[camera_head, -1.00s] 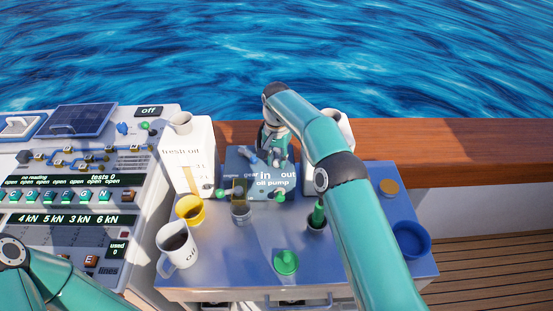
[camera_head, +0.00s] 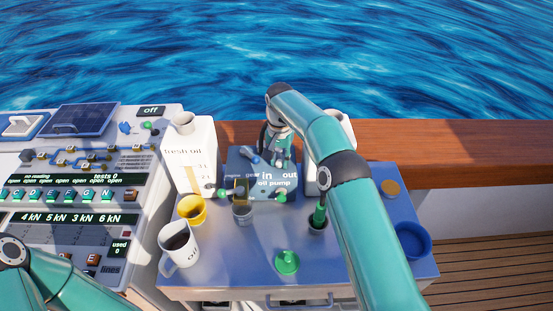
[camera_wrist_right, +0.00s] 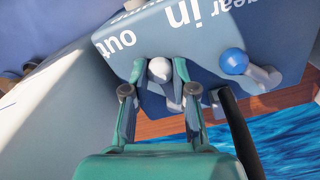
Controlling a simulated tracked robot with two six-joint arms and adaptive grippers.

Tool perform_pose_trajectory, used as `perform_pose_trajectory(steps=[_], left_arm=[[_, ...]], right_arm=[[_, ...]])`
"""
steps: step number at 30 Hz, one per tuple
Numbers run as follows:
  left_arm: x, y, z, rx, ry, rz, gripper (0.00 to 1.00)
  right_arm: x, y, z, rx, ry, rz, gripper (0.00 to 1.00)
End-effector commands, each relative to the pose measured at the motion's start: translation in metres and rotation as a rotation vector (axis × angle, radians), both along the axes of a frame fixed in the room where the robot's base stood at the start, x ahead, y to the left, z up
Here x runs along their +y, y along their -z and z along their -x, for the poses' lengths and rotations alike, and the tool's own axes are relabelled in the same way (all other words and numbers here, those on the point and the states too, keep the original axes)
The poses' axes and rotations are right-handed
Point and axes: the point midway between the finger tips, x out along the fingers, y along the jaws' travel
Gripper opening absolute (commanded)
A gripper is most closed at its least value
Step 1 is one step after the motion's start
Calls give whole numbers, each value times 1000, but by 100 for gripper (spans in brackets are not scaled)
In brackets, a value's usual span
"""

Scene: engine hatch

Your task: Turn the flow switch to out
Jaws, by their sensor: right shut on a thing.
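The blue oil pump box (camera_head: 262,188) stands at the back of the table, with "in" and "out" printed on top. The flow switch, a lever with a pale round knob (camera_wrist_right: 159,70), sits by these words in the right wrist view. My right gripper (camera_wrist_right: 160,84) is shut on the switch, with one green finger on each side of the knob. In the head view my right gripper (camera_head: 280,150) is over the back of the pump box, and the switch is largely hidden there. Of my left arm only links show at lower left; its gripper is out of frame.
A lever with a blue knob (camera_wrist_right: 234,61) is beside the switch. A fresh oil canister (camera_head: 188,158) stands left of the pump. A yellow cup (camera_head: 191,210), a white mug (camera_head: 178,247) and a green-topped item (camera_head: 287,262) are in front. A control panel (camera_head: 75,205) is left.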

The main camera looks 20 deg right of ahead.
Motion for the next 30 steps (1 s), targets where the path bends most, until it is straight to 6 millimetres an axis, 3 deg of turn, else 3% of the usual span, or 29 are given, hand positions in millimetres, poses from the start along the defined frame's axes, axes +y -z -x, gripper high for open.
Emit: perform_pose_trajectory(steps=[30], left_arm=[[0, -33, 0, 0, 0, 0, 0]], right_arm=[[-36, -2, -4, -7, -578, 5, 0]])
